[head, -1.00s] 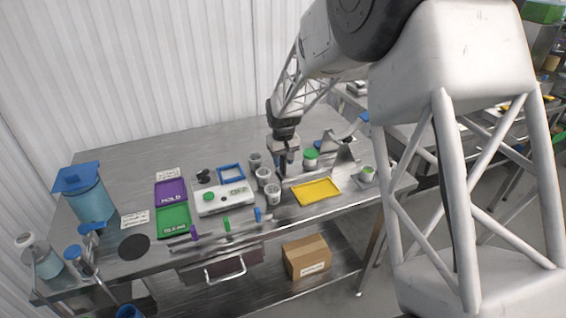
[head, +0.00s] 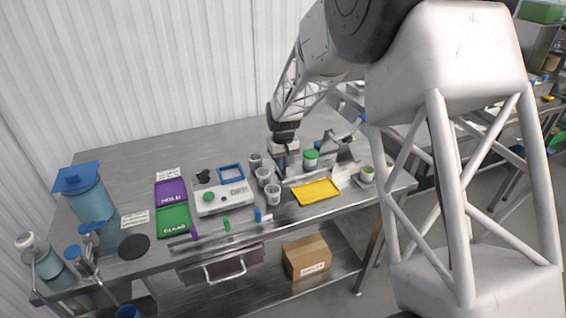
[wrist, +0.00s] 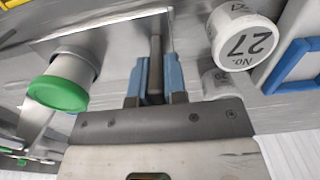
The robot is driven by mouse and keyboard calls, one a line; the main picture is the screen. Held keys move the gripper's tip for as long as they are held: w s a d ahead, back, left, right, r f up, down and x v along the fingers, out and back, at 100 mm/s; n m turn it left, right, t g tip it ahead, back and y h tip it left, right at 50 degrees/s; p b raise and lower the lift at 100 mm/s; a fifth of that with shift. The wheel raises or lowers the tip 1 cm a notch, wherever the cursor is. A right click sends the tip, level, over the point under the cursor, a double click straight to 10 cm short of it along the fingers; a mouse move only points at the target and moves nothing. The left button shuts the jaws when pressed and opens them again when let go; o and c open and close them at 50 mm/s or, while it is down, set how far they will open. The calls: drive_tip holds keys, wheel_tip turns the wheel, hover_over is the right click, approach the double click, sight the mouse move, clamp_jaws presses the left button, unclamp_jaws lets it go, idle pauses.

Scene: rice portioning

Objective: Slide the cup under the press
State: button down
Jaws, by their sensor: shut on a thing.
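My gripper (head: 281,170) is low over the table, behind the yellow tray and beside the row of grey cups. In the wrist view its blue fingers (wrist: 155,75) are shut on a dark upright bar (wrist: 156,50); what the bar belongs to is unclear. A green-lidded cup (head: 310,158) stands just right of my gripper and shows at left in the wrist view (wrist: 58,93). A metal fixture (head: 343,150), possibly the press, stands between these two.
Several grey cups (head: 264,178) stand left of my gripper; one has a lid marked 27 (wrist: 243,40). The yellow tray (head: 316,192) lies in front. A scale (head: 222,199), a blue frame (head: 231,173) and purple (head: 170,190) and green (head: 173,221) trays lie left. The table's back is clear.

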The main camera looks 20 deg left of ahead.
sight(309, 153)
drive_tip(key=w+d, duration=0.6)
drive_tip(key=shift+w+d, duration=0.4)
drive_tip(key=c, duration=1.2)
unclamp_jaws()
drive_tip(key=shift+o, duration=0.2)
drive_tip(key=shift+r, duration=0.15)
drive_tip(key=shift+r, duration=3.8)
